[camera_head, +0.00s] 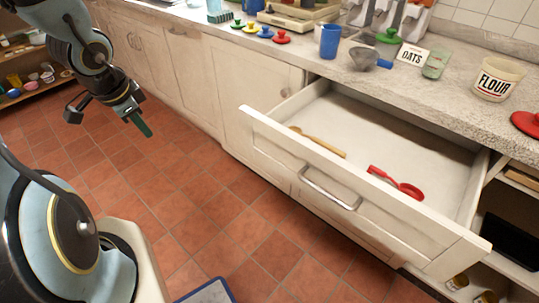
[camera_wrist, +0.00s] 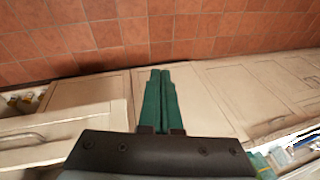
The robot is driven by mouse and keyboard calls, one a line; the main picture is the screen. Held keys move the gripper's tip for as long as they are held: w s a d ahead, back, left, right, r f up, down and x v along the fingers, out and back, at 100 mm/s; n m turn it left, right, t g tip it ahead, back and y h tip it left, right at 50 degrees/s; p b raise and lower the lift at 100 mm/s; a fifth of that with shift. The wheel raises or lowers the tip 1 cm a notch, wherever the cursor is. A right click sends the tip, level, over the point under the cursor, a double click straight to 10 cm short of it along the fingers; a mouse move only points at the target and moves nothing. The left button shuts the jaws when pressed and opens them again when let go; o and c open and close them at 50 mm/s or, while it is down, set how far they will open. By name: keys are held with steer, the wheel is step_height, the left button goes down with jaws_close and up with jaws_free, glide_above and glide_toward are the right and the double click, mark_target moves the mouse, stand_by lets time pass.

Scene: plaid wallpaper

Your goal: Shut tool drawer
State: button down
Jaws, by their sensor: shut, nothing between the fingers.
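The tool drawer (camera_head: 310,178) is pulled well out from under the counter in the head view. Its front panel carries a curved metal handle (camera_head: 329,190). A wooden utensil (camera_head: 318,142) and a red utensil (camera_head: 396,183) lie inside it. My gripper (camera_head: 141,122) is shut and empty, in the air over the floor to the left of the drawer. In the wrist view its green fingers (camera_wrist: 161,100) are together in front of pale cabinet doors. Part of a cabinet front with a handle (camera_wrist: 22,139) shows at the left edge there.
Open shelving with a black item (camera_head: 511,243) is at the right. The tiled floor (camera_head: 215,213) before the cabinets is clear.

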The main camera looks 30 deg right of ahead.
steer(key=s+d+f+m+g+h, duration=0.2)
steer(key=s+d+m+g+h, duration=0.35)
steer(key=s+d+m, duration=0.95)
steer(key=shift+g+y, duration=0.25)
steer(key=shift+s+d+f+b, duration=0.15)
steer(key=shift+d+f+b, duration=0.45)
steer(key=shift+d+f, duration=0.85)
steer(key=shift+s+d+f+b, duration=0.2)
steer(key=shift+d+f+b, duration=0.45)
steer(key=shift+d+f, duration=0.8)
steer(key=shift+s+d+f+b, duration=0.15)
steer(key=shift+d+f+b, duration=0.6)
steer(key=shift+d, duration=1.25)
steer(key=shift+f, duration=0.15)
